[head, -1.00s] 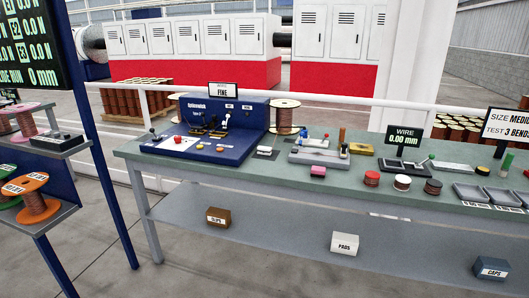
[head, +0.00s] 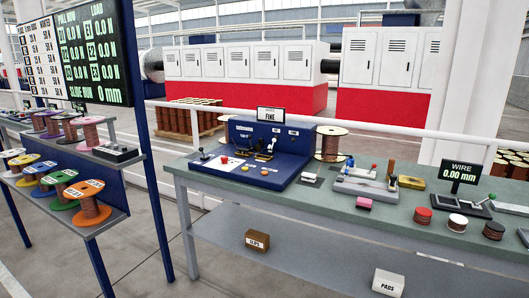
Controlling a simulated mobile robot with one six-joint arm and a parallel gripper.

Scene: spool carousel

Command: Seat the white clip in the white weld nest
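A blue bench machine (head: 262,159) stands at the left end of the green bench, under a sign reading FINE (head: 270,114). Its deck has a white panel (head: 219,164) with a small red knob, several yellow-orange dots, and a small black and brass mechanism (head: 264,153) with a white part. I cannot tell which part is the white weld nest. I cannot make out the white clip. A brown box (head: 257,241) on the lower shelf has a label that seems to read CLIPS. My gripper is not in view.
A blue rack (head: 130,192) with coloured spools stands left. Open floor lies between rack and bench.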

